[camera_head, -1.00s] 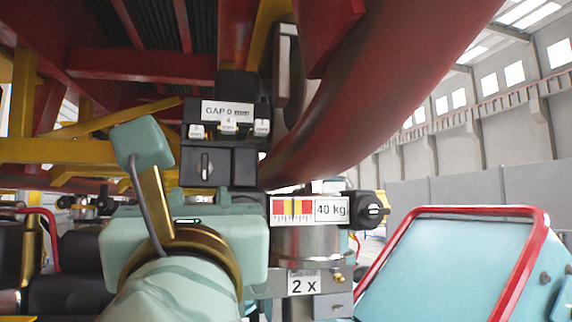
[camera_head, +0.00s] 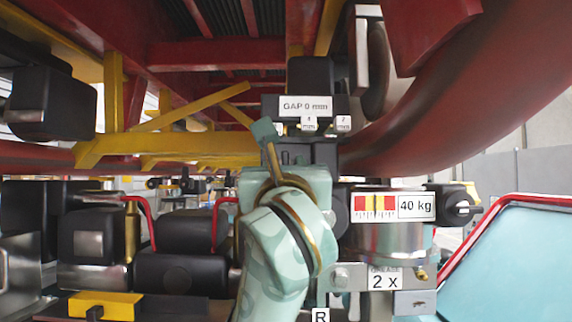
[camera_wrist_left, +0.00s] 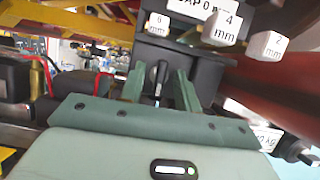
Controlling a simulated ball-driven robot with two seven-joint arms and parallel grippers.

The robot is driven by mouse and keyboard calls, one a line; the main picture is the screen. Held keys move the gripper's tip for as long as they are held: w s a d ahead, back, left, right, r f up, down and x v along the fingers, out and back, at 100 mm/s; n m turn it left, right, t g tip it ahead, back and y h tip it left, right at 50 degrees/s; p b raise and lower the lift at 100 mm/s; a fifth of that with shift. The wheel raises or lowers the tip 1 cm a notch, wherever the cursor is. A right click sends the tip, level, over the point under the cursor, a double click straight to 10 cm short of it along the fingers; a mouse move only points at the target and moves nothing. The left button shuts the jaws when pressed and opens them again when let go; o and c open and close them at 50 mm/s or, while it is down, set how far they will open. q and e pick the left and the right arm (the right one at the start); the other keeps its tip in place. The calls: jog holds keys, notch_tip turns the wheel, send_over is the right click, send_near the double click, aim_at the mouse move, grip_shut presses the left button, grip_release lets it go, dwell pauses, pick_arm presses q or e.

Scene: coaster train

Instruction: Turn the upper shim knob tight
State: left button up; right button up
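The upper shim knob (camera_wrist_left: 157,90) is a dark upright grip with a pale line on a black block (camera_wrist_left: 205,75), in the wrist view. My left gripper (camera_wrist_left: 160,80) is open, its two green fingers apart to either side of the knob in that view. I cannot tell how deep the fingers reach around it. In the head view my left gripper and wrist (camera_head: 300,185) hide the knob. Above it is a "GAP 0 mm" plate (camera_head: 305,106) with white mm tags (camera_head: 309,124). My right gripper is not in view.
A "40 kg" gauge (camera_head: 416,206) with a red and yellow scale and a side knob (camera_head: 462,208) stands to the right. A "2 x" label (camera_head: 384,281) is below it. The thick red rail (camera_head: 440,110) curves overhead. A teal panel (camera_head: 515,255) with red edging stands at right.

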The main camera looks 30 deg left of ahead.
pick_arm(q)
grip_shut()
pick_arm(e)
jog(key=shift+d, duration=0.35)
